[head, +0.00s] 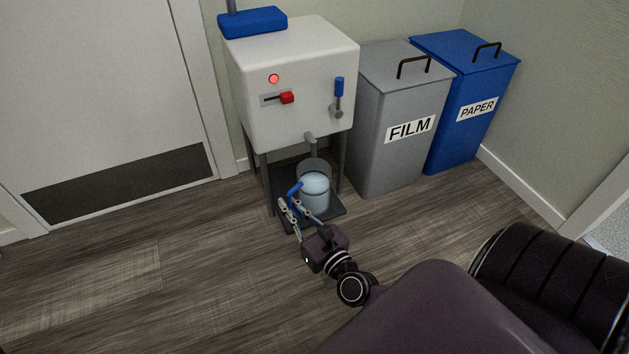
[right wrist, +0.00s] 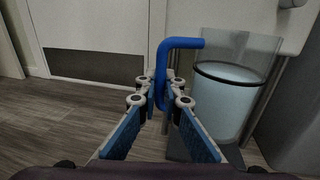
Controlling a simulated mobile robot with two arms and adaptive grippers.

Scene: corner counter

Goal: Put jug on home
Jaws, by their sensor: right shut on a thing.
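The jug (head: 315,192) is a clear vessel with pale blue contents and a blue handle (head: 294,188). It is upright under the spout of the white machine, over a dark plate (head: 327,215); I cannot tell whether it touches the plate. My right gripper (head: 293,204) is shut on the handle from the front left. In the right wrist view, the fingers (right wrist: 164,86) close around the handle's upright part, with the jug body (right wrist: 226,108) to the right. My left gripper is not in view. No place marked home can be made out.
The white machine (head: 290,85) stands on dark legs, with a lit red light, a red slider and a blue-topped lever. Grey FILM (head: 395,120) and blue PAPER (head: 465,100) bins stand to its right. A door (head: 90,100) is at left. The wooden floor in front is clear.

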